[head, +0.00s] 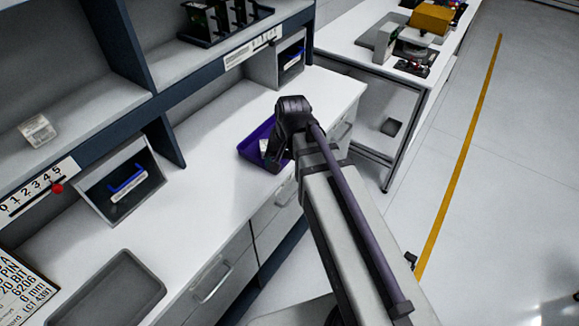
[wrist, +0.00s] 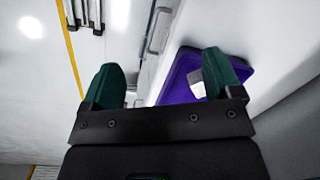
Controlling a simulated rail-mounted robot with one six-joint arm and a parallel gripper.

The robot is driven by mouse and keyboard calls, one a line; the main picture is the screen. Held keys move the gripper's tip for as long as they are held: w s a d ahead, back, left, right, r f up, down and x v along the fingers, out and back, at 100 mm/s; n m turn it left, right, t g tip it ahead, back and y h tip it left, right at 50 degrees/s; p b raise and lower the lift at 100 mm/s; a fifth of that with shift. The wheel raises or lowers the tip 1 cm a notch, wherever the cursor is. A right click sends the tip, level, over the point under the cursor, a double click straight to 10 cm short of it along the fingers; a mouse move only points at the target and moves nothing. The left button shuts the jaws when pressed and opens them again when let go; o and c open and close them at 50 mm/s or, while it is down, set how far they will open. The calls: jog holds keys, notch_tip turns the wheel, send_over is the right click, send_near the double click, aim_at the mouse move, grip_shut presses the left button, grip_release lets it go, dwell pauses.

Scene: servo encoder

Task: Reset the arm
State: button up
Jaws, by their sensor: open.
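My arm reaches out over the front edge of the white workbench (head: 225,160) in the head view, and its wrist hides my gripper there. In the wrist view my gripper (wrist: 163,78) shows two green fingertips spread wide apart, with nothing between them. A purple tray (head: 248,148) sits on the bench beside and partly behind the wrist. It also shows in the wrist view (wrist: 178,82), beyond the right finger. A small pale item (wrist: 197,90) lies in the tray, partly hidden by that finger.
A grey tray (head: 115,290) lies at the bench's near left. Dark bins with blue-handled items (head: 127,182) stand under the shelf (head: 70,120). A second table (head: 345,45) with equipment stands at the back. Open floor with a yellow line (head: 465,150) lies to the right.

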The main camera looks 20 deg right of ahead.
jog(key=s+n+h, duration=0.1)
jog(key=s+n, duration=0.4)
jog(key=shift+s+f, duration=0.1)
jog(key=shift+s, duration=0.15)
